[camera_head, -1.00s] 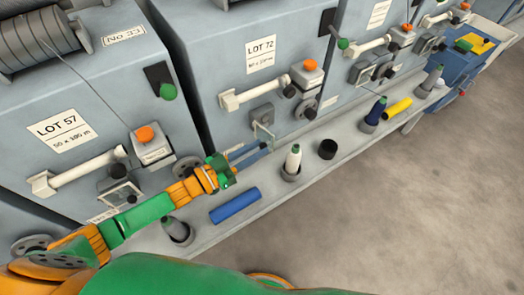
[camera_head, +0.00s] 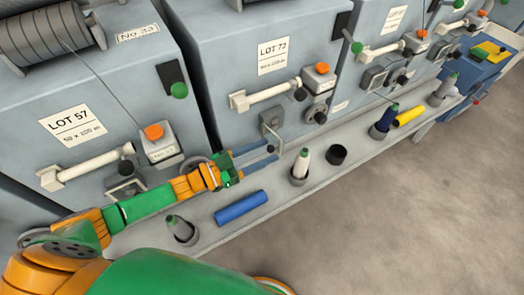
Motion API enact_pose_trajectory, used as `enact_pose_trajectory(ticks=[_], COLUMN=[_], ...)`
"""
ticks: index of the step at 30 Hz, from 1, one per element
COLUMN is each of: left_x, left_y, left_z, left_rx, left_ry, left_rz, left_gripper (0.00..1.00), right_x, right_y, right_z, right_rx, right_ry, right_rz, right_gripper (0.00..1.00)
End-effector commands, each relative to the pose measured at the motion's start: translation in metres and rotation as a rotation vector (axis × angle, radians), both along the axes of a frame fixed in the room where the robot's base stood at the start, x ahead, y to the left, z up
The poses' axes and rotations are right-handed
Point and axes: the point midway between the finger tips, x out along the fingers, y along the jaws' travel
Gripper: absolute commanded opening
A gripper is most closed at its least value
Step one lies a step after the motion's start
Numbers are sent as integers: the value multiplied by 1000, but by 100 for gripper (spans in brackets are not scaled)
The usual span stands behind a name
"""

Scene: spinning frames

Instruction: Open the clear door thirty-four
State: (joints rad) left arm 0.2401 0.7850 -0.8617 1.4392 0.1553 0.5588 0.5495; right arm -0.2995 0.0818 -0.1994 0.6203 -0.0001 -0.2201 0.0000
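The clear door (camera_head: 271,123) is a small transparent panel on the front of the second grey machine (camera_head: 222,62), the one labelled LOT with a number in the seventies. It sits low, left of a dark round knob. My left gripper (camera_head: 267,150) reaches in from the left, just below the door, with its two thin blue-grey fingers apart and nothing seen between them. The fingertips are close to the door's lower edge; I cannot tell if they touch it. My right gripper is not in view.
On the ledge (camera_head: 280,200) below stand a white spool (camera_head: 301,163), a black cup (camera_head: 336,155) and a grey spool (camera_head: 179,226); a blue cylinder (camera_head: 241,208) lies there. The LOT 57 machine (camera_head: 85,95) is at left. Floor (camera_head: 420,220) at lower right is clear.

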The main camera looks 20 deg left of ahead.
Motion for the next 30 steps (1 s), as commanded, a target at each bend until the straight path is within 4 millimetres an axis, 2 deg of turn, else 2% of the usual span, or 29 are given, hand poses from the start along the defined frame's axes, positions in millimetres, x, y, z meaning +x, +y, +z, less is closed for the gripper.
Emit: enact_pose_trajectory(ticks=[6, 8, 11, 20, 24, 30], left_x=[0, 0, 0, -52, -86, -123], left_y=[0, 0, 0, -13, -20, -29], left_z=[4, 11, 33, 100, 111, 126], left_rx=[0, -1, 1, -3, -4, -1], left_ry=[-1, -2, -2, 4, 7, 4], left_rz=[0, 0, -1, -4, -1, 0], left_gripper=[55, 55, 55, 55, 55, 55], right_x=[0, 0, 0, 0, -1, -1], right_y=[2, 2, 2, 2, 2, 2], right_z=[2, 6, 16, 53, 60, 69], right_rx=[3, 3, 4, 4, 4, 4], right_ry=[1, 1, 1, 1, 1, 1], right_rz=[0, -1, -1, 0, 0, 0], right_gripper=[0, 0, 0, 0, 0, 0])
